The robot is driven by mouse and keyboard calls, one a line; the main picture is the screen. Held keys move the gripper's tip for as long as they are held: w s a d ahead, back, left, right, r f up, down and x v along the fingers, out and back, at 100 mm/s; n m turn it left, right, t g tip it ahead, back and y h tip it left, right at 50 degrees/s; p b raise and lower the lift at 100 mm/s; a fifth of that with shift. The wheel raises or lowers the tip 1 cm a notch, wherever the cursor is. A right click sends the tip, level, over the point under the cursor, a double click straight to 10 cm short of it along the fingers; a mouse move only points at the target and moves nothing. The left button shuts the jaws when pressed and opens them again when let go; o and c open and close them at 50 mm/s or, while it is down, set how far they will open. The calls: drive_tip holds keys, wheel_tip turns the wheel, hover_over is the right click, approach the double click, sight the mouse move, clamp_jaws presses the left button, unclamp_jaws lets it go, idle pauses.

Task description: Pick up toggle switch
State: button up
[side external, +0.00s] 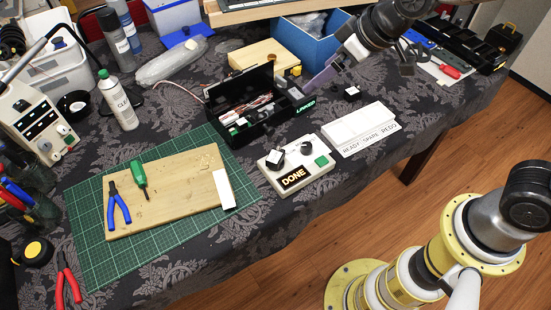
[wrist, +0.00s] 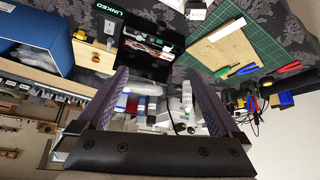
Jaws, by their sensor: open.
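No part is plainly marked as the toggle switch. A small black-and-white block (side external: 352,92) lies on the cloth, right of the black LINKED box. Another black-and-white block (side external: 275,158) and a dark knob-like part (side external: 306,147) sit on the white DONE panel (side external: 300,178). My gripper (side external: 316,86) has purple fingers and hangs beside the LINKED box, left of the block on the cloth. In the wrist view my gripper (wrist: 157,78) has its fingers spread wide, with nothing held between them. A white-and-black part (wrist: 196,10) shows at that view's top edge; I cannot tell which block it is.
The black LINKED box (side external: 245,118) stands open. A white READY SPARE panel (side external: 358,124) lies right of the DONE panel. A blue bin (side external: 290,40) stands behind. A wooden board (side external: 170,200) with pliers lies on a green mat (side external: 90,235). The table edge is at the front right.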

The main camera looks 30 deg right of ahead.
drive_tip(key=a+f+g, duration=0.1)
drive_tip(key=a+f, duration=0.3)
drive_tip(key=f, duration=0.1)
drive_tip(key=n+g, duration=0.2)
approach(275, 154)
drive_tip(key=shift+t, duration=0.3)
drive_tip(key=x, duration=1)
drive_tip(key=shift+s+f, duration=0.25)
drive_tip(key=shift+s, duration=0.1)
drive_tip(key=shift+c, duration=0.2)
clamp_jaws()
drive_tip(key=shift+r, duration=0.1)
drive_tip(key=shift+r, duration=0.1)
